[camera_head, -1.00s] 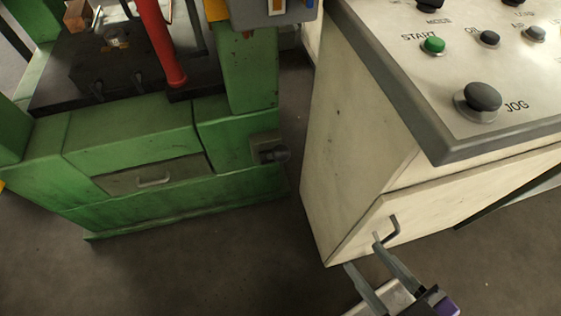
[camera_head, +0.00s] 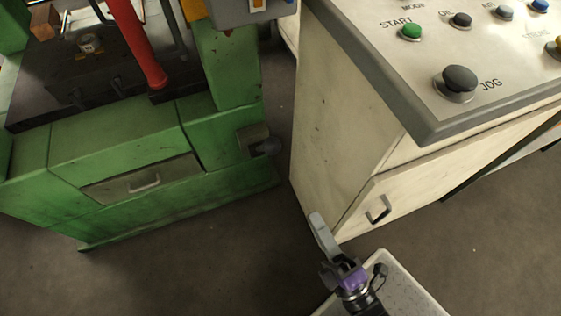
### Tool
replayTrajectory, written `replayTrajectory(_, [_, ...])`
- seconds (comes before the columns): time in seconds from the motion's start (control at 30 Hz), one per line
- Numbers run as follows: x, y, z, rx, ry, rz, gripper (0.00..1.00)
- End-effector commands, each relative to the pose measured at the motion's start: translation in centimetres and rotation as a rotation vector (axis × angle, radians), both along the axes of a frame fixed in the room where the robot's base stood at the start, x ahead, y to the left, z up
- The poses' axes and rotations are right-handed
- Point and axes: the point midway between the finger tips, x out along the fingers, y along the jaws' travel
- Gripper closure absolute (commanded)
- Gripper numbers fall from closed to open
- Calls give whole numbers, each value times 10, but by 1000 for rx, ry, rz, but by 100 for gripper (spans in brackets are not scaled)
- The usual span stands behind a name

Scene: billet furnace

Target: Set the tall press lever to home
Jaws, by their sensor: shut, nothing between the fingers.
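The green press (camera_head: 120,142) stands at the left. A red bar (camera_head: 132,42) rises from its dark bed and leans to the upper left. It may be the tall press lever; its top is cut off by the frame edge, so I cannot tell its full position. My gripper (camera_head: 317,222) is low in the middle, in front of the cream cabinet's lower corner. Its fingers are shut and empty, pointing up in the picture. It is well apart from the red bar and the press.
The cream control cabinet (camera_head: 345,120) fills the right, with a grey-edged panel holding a green START button (camera_head: 411,32) and a black JOG button (camera_head: 455,83). A dark knob (camera_head: 265,146) sticks out of the press's right side. Floor shows between press and cabinet.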

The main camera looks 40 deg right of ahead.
Motion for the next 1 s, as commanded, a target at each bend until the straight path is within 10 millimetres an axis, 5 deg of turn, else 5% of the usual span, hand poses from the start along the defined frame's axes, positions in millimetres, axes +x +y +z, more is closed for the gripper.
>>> replayTrajectory(0.53, [9,-1,2,-22,-5,-5,100])
replayTrajectory(1.0, [90,-14,27,-23,-7,-5,100])
